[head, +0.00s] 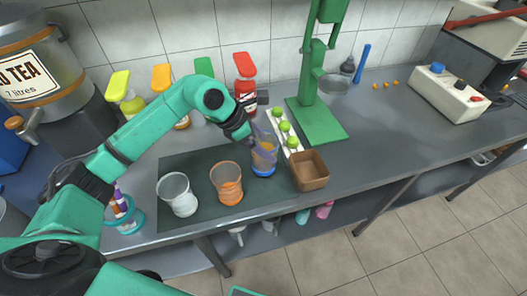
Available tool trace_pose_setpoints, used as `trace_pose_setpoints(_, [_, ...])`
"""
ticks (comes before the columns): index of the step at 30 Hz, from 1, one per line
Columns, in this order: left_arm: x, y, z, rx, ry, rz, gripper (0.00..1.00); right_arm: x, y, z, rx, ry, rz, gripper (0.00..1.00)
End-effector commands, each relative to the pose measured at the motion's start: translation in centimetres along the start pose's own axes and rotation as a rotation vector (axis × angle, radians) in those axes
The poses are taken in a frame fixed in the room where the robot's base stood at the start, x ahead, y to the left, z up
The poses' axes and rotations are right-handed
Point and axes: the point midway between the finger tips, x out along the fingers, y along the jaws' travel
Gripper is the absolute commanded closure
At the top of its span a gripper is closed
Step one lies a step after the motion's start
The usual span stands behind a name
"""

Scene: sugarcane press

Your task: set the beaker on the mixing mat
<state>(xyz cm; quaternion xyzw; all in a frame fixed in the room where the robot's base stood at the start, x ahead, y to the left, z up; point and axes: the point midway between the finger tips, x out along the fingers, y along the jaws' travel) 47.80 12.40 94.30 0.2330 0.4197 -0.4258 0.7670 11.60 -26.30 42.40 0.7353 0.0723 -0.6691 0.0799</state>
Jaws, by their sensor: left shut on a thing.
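The beaker (264,158), clear with orange contents and a blue base, is at the right end of the dark mixing mat (202,163). It looks close to upright. My left gripper (250,137) is shut on its upper part, reaching in from the left, and hides part of the rim. I cannot tell whether the base touches the mat. My right gripper is not in view.
On the mat stand a clear cup (179,195) and a cup with orange contents (227,183). A brown square bowl (309,171) stands close right of the beaker. Behind are a tray of limes (285,128) and a green press (316,118).

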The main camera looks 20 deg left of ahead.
Motion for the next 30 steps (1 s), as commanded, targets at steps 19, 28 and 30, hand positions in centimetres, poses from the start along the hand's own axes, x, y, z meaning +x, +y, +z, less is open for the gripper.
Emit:
trace_pose_setpoints(19, [3.6, 0.0, -2.3, 0.001, 0.000, -0.001, 0.00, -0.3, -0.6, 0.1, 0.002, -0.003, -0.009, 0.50])
trace_pose_setpoints(28, [3.1, 0.0, -2.2, 0.001, 0.000, 0.001, 0.00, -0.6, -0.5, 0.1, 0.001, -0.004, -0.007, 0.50])
trace_pose_setpoints(30, [2.2, 0.1, -2.3, 0.002, -0.001, 0.004, 0.00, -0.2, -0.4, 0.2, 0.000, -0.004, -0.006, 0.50])
